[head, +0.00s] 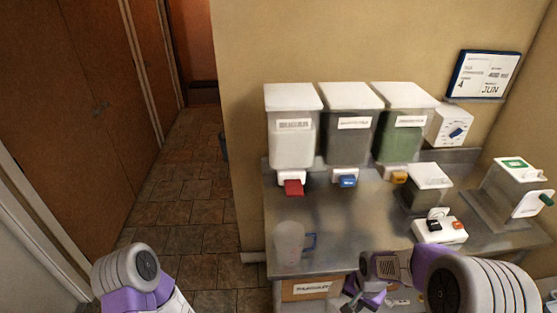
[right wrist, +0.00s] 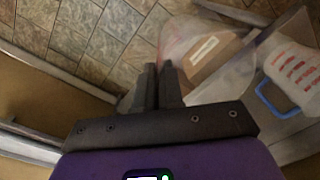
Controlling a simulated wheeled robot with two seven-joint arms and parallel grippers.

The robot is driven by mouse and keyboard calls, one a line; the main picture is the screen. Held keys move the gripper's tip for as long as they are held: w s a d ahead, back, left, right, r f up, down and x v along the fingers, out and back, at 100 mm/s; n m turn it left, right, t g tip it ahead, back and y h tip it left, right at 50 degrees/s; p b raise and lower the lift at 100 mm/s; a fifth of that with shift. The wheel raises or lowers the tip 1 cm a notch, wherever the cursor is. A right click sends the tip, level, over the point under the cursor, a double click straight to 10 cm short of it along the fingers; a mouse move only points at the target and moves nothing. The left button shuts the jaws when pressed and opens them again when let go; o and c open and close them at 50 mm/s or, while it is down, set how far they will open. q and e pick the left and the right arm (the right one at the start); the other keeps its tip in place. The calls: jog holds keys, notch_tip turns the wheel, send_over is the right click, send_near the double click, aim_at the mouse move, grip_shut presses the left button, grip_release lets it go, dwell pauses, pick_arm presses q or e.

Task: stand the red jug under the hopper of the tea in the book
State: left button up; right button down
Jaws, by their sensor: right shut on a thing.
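My right gripper (right wrist: 158,88) has its fingers nearly together at the base of a see-through, reddish jug (right wrist: 178,38), apparently the red jug, shut on it. In the head view this gripper (head: 365,297) is low, in front of the counter's front edge; I cannot make out the red jug there. Three hoppers stand at the back of the counter: left with a red tap (head: 292,135), middle with a blue tap (head: 347,140), right greenish with a yellow tap (head: 403,135). Their labels are too small to read. No open book is clear. My left gripper is out of view.
A clear jug with a blue handle (head: 289,243) stands at the counter's front left; it also shows in the right wrist view (right wrist: 292,72). A labelled box (head: 308,288) is below the counter. A framed date sign (head: 483,75) hangs at the right. Mid-counter (head: 345,215) is clear.

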aim_at(347, 301)
jog(key=f+n+b, duration=0.1)
jog(key=f, duration=0.1)
jog(key=a+f+n+b, duration=0.1)
jog(key=f+b, duration=0.1)
jog(key=f+n+b, duration=0.1)
jog(key=f+b, duration=0.1)
jog(key=shift+s+a, duration=0.15)
jog(key=shift+a, duration=0.25)
jog(key=f+n+b, duration=0.1)
jog(key=a+f+n+b, duration=0.1)
jog(key=f+b, duration=0.1)
jog(key=w+f+n+b, duration=0.1)
jog(key=shift+a+f, duration=0.25)
jog(key=shift+a, duration=0.1)
jog(key=shift+a+f+n+b, duration=0.3)
jog(key=shift+f+n+b, duration=0.2)
jog(key=shift+n+b, duration=0.15)
